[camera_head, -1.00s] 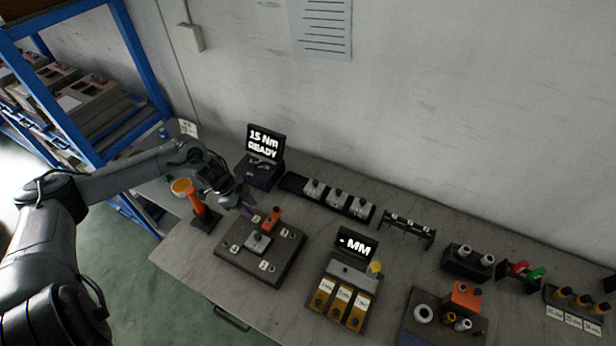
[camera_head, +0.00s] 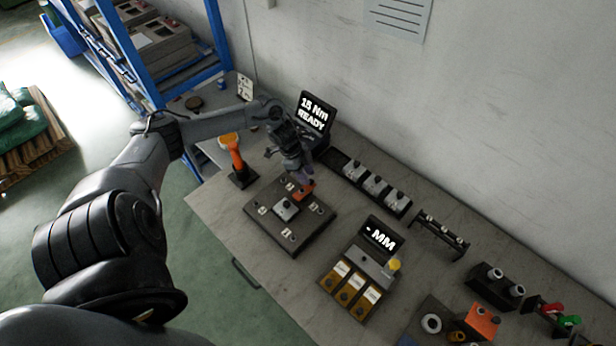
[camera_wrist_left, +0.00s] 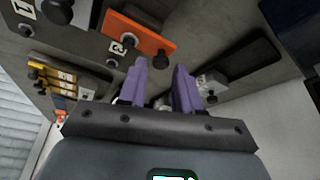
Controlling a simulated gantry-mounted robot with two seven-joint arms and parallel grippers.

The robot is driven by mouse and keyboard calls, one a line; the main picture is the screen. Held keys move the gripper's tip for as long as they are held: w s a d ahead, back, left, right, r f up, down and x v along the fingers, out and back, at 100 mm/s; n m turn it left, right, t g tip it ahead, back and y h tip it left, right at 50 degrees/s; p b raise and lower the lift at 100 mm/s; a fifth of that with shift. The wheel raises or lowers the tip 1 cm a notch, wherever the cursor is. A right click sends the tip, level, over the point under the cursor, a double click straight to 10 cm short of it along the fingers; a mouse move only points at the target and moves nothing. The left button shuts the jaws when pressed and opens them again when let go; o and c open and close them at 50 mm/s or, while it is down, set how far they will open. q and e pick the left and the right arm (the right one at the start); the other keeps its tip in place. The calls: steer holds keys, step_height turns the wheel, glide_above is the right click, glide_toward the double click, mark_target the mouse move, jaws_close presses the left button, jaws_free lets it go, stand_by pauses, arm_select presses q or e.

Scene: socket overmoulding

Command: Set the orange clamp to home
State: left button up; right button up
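The orange clamp (camera_head: 303,192) is a short bar on the far part of a dark fixture plate (camera_head: 283,238), beside a grey block (camera_head: 286,208). In the head view the left gripper (camera_head: 292,168) is just behind the clamp, over the plate's far edge; contact cannot be told. My right gripper is out of view.
An orange-handled tool (camera_head: 236,157) stands left of the plate. A screen reading "15 Nm READY" (camera_head: 312,113) and a dark tray with grey blocks (camera_head: 374,184) stand behind. An "MM" display unit (camera_head: 380,238) stands at right. The bench's front left is clear.

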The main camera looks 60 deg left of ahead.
arm_select(q)
steer(key=shift+x, duration=0.85)
jaws_close()
